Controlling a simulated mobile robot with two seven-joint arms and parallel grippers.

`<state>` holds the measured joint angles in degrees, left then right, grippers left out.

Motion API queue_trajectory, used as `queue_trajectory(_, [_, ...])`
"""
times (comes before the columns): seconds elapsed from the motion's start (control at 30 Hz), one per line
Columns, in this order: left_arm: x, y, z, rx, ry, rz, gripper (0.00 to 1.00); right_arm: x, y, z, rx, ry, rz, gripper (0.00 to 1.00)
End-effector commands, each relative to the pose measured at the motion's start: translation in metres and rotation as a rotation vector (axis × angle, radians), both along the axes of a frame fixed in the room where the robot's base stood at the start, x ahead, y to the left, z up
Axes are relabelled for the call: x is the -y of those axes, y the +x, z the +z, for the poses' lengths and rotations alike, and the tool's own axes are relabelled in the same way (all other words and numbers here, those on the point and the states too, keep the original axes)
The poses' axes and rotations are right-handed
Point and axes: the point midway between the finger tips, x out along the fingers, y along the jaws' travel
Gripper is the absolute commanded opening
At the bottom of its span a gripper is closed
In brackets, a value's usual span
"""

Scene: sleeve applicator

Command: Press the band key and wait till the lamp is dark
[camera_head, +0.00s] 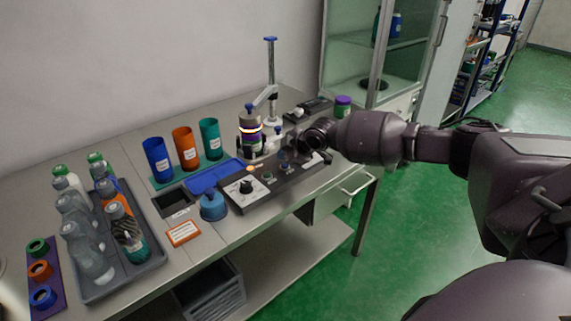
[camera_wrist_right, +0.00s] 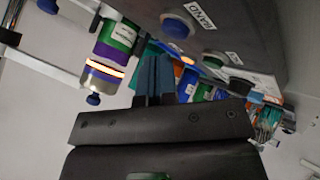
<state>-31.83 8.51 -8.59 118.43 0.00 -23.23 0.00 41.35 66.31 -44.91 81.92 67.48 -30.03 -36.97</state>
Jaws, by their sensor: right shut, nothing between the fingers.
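The band key (camera_wrist_right: 178,25) is a blue round button beside a "BAND" label in the right wrist view. It sits on the dark control panel (camera_head: 232,203). My right gripper (camera_head: 290,150) is over the right part of that panel in the head view and covers some of it. Its fingers (camera_wrist_right: 153,65) are shut and empty. They appear apart from the key, though the gap is hard to judge. A small amber-lit spot (camera_head: 254,168), likely the lamp, shows at the panel's back edge. My left gripper is out of view.
Blue, orange and teal cups (camera_head: 186,150), a blue round pot (camera_head: 213,206) and a grey bottle tray (camera_head: 100,290) are to the left.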

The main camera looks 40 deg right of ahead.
Motion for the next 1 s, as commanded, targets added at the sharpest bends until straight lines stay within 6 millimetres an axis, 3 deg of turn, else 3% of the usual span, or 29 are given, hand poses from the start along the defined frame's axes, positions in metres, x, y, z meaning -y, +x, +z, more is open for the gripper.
queue_trajectory(0.37, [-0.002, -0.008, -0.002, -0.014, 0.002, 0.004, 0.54, 0.000, 0.000, 0.002, 0.000, 0.000, 0.000, 0.00])
queue_trajectory(1.0, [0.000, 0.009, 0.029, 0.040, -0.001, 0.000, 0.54, 0.000, 0.000, 0.051, 0.004, 0.000, 0.000, 0.00])
